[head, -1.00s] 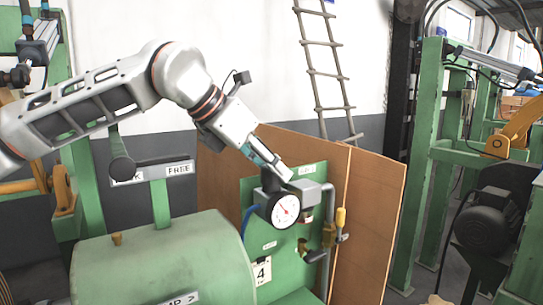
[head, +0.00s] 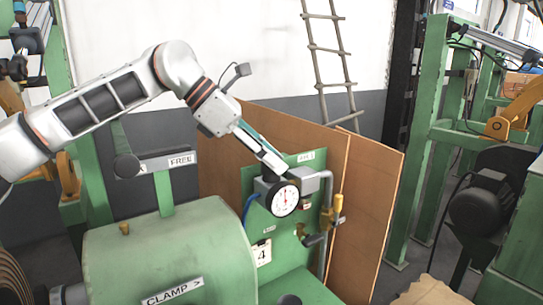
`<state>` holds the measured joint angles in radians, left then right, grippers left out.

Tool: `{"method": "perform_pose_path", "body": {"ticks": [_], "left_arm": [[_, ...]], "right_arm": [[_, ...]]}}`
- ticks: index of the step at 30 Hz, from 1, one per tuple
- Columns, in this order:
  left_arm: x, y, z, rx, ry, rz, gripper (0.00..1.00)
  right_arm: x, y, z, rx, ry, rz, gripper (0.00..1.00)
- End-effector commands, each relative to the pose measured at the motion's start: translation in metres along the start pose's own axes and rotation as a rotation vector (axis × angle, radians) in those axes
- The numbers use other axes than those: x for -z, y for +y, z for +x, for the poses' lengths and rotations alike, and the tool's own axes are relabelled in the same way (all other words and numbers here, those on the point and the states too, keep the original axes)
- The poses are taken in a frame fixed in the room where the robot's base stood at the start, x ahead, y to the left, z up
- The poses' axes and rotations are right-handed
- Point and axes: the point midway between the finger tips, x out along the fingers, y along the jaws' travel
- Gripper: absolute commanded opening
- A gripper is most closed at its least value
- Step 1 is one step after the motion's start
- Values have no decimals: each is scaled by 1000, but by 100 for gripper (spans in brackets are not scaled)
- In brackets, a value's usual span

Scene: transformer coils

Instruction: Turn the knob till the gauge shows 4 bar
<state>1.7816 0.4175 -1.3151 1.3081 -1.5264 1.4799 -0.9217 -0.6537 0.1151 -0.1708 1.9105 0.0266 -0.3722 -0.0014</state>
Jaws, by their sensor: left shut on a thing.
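The gauge (head: 285,199) is a round white dial with a dark rim, on the green panel (head: 304,159) of the machine. Its red needle stands close to straight up; the numbers are too small to read. My left gripper (head: 277,170) reaches in from the upper left and is shut on the knob just above and behind the gauge. A grey box (head: 314,181) sits right beside the gauge. My right gripper is not in view.
A brass valve (head: 330,219) and grey pipe (head: 355,190) stand right of the gauge. A brown board (head: 370,200) stands behind. The green drum (head: 165,255) with a CLAMP sign (head: 172,292) is at front left. A ladder (head: 330,60) leans at the wall.

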Motion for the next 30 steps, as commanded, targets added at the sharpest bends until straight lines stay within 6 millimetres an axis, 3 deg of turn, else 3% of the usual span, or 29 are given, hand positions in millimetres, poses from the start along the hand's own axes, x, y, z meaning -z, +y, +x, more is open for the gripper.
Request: {"method": "perform_pose_path", "body": {"ticks": [9,10,12,23,30], "left_arm": [[0,0,0,-1,1,1,8],[0,0,0,-1,1,1,34],[0,0,0,-1,1,1,47],[0,0,-2,-1,1,-1,47],[0,1,-35,-5,-1,-2,47]], "right_arm": [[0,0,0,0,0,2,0],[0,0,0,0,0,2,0],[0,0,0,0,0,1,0],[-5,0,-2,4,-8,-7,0],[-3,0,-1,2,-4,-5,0]]}}
